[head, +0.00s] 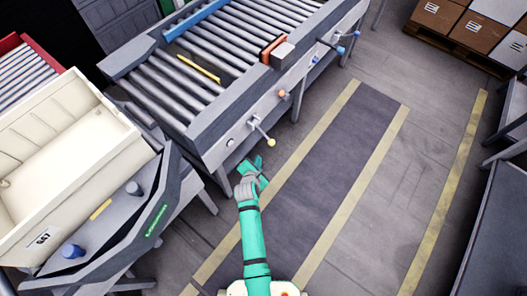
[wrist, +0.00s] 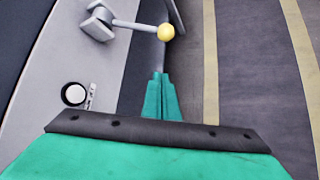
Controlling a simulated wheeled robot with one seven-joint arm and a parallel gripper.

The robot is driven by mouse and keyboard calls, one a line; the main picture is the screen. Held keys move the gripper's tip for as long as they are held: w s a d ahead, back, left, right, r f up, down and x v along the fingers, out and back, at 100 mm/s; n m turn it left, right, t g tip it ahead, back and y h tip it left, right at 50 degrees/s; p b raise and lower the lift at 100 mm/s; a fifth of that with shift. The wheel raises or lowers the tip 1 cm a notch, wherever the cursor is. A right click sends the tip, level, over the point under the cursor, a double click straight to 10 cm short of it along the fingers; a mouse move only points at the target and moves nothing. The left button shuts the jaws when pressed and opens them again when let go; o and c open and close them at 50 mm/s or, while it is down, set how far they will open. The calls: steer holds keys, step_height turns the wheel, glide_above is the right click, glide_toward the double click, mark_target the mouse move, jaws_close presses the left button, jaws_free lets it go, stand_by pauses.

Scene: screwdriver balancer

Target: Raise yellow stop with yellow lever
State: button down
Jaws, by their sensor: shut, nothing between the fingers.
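The yellow stop (head: 198,69) is a thin yellow bar lying between the grey rollers of the conveyor, low among them. The yellow lever (head: 270,142) sticks out from the conveyor's side panel and ends in a yellow ball. In the wrist view the lever's ball (wrist: 166,31) is at the top centre, with its rod running left to a grey hub. My gripper (head: 254,165) is just below the ball in the head view. In the wrist view its fingertips (wrist: 160,76) are shut and empty, pointing towards the ball, with a gap visible between them.
Along the same panel are an orange-knobbed lever (head: 284,94) and several blue-knobbed levers (head: 340,50). A round white button (wrist: 74,94) is left of my gripper. A cream bin (head: 70,165) stands at left. The floor lane (head: 330,165) at right is clear.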

mark_target(263, 133)
steer(key=w+d+f, duration=0.3)
steer(key=w, duration=0.4)
steer(key=shift+w+d, duration=0.25)
steer(key=shift+w, duration=0.15)
stand_by(0.3)
